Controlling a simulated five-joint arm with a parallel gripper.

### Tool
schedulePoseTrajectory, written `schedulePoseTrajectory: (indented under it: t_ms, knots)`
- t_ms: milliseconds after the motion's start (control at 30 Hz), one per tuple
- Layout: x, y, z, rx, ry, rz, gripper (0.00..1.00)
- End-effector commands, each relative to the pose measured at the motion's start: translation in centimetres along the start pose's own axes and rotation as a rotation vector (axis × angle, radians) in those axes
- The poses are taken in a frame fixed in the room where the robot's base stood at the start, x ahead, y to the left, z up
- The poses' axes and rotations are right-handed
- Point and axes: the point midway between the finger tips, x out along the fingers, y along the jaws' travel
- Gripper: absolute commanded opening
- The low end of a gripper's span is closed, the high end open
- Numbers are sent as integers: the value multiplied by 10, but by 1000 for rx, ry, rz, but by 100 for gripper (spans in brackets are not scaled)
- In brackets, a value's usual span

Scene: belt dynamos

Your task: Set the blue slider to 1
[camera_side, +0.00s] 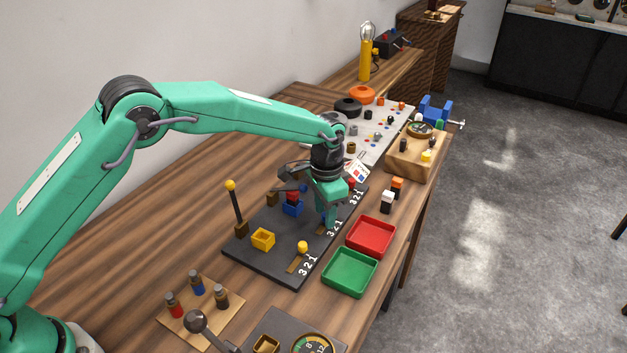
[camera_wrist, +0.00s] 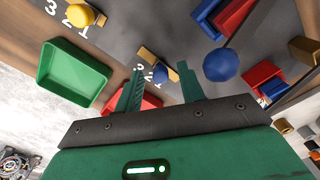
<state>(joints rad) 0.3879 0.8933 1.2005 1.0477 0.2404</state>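The black slider board (camera_side: 268,258) lies on the wooden table, with 3-2-1 marks beside each slot. The blue slider knob (camera_wrist: 160,75) shows small between my fingertips in the wrist view, on its tan slot near the middle or low numbers; its exact mark is unclear. In the side view it is mostly hidden by my gripper (camera_side: 328,220). My gripper (camera_wrist: 160,68) points down over the blue slot and is open, its fingers apart. I cannot tell whether they touch the knob. The yellow slider knob (camera_side: 303,246) sits on the nearer slot.
A blue ball (camera_wrist: 221,64) on a rod is close right of my fingers. A yellow-topped lever (camera_side: 231,186), a yellow box (camera_side: 263,239) and a blue box (camera_side: 292,208) stand on the board. Green (camera_side: 350,272) and red (camera_side: 371,236) trays lie along its right side.

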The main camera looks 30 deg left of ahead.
Motion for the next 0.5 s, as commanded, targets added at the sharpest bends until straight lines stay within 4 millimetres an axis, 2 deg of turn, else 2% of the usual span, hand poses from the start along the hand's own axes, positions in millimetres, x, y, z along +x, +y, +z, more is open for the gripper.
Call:
schedulePoseTrajectory:
  t_ms: [33, 200, 500]
  knots:
    - [0, 0, 0, 0, 0, 0, 33]
    - [0, 0, 0, 0, 0, 0, 0]
    - [0, -1, -2, 0, 0, 0, 0]
